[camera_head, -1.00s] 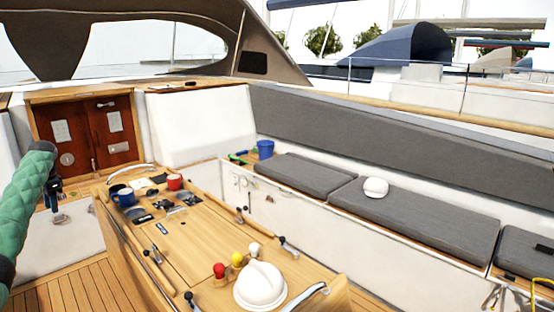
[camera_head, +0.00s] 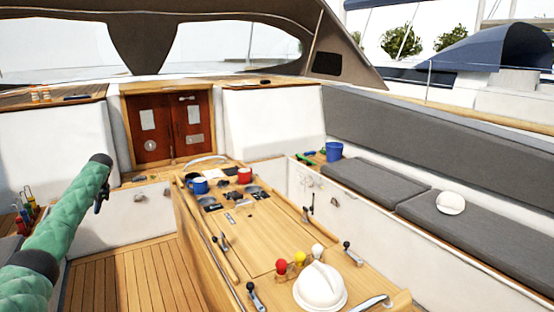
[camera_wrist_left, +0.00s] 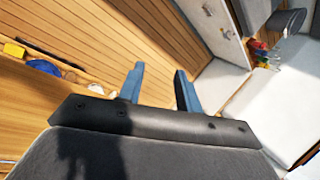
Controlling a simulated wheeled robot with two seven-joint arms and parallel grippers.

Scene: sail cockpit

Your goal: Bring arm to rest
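My left arm, in a green padded sleeve, comes in from the left in the head view. My left gripper (camera_head: 102,198) hangs at its far end, in front of the white bench side and left of the wooden cockpit table (camera_head: 262,240). In the left wrist view, the blue fingers of my left gripper (camera_wrist_left: 160,88) stand apart with nothing between them, over the planked deck (camera_wrist_left: 165,45). My right arm and gripper are not in view.
The table bears a blue mug (camera_head: 198,186), a red mug (camera_head: 244,175), levers with coloured knobs and a white dome (camera_head: 320,287). A blue bucket (camera_head: 334,151) and a white cap-like thing (camera_head: 450,203) lie on the right bench. The deck (camera_head: 135,275) left of the table is clear.

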